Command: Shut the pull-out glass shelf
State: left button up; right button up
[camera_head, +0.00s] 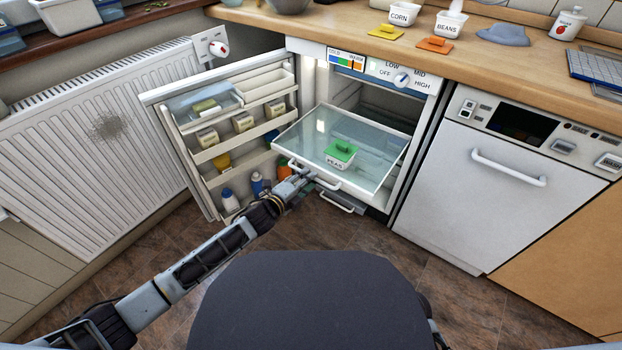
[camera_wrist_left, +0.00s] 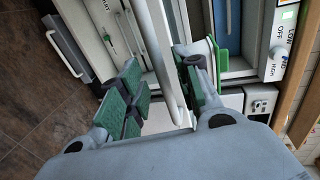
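The pull-out glass shelf (camera_head: 310,130) sticks well out of the open fridge. It is a clear pane in a white frame, with a white handle (camera_head: 320,182) on its front edge. A white PEAS tub (camera_head: 340,161) with a green lid stands on the glass. My left gripper (camera_head: 296,187) is at the left part of the shelf's front, by the handle. In the left wrist view its green-padded fingers (camera_wrist_left: 158,65) are apart, with a white bar (camera_wrist_left: 165,55) running between them, nearer the right finger. Contact cannot be told. My right gripper is not in view.
The fridge door (camera_head: 195,125) stands open to the left, its racks holding tubs and bottles close to the shelf and my left arm. A lower handle (camera_head: 340,202) sits beneath the shelf. A white dishwasher (camera_head: 490,180) is to the right. The fridge interior behind the shelf looks clear.

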pick_arm(q)
jog(key=shift+b+x, duration=0.45)
jog(key=shift+x, duration=1.05)
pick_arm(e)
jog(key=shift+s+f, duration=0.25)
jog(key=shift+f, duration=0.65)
pick_arm(q)
jog(key=c, duration=0.6)
grip_shut()
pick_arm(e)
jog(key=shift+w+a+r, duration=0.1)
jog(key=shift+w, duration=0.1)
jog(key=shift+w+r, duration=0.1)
